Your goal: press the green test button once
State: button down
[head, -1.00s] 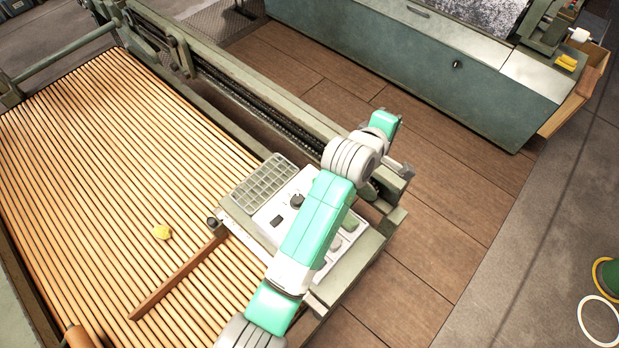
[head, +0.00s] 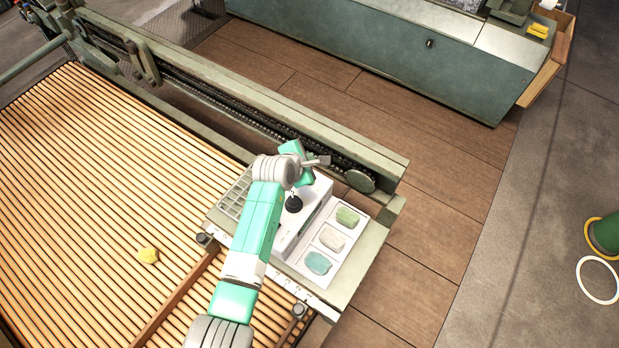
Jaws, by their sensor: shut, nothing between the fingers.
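A pale control box (head: 318,205) with a black knob (head: 294,204) stands on the corner shelf of the slatted machine. My arm crosses in front of it and hides much of its face. I cannot make out a green test button; it may be behind my arm. My gripper (head: 322,160) is small in the head view, at the far edge of the box, beyond the knob. It is shut and empty. I cannot tell whether it touches anything.
A white tray right of the box holds a green lump (head: 347,217), a whitish lump (head: 332,239) and a teal lump (head: 318,263). A grid tray (head: 232,205) lies left of my arm. A yellow lump (head: 148,256) and a wooden bar (head: 180,296) lie on the slats.

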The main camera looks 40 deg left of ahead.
jog(key=shift+f, duration=0.15)
notch_tip(320, 180, down, 8)
jog(key=b, duration=0.7)
jog(key=shift+b, duration=0.35)
jog(key=shift+f, duration=0.25)
jog(key=shift+f, duration=0.15)
dwell(0.9)
jog(key=shift+f+b, duration=0.3)
jog(key=shift+f+b, duration=0.3)
jog(key=shift+f, duration=0.25)
dwell(0.6)
jog(key=shift+r, duration=0.15)
jog(key=shift+r+p, duration=0.8)
jog(key=shift+p, duration=0.25)
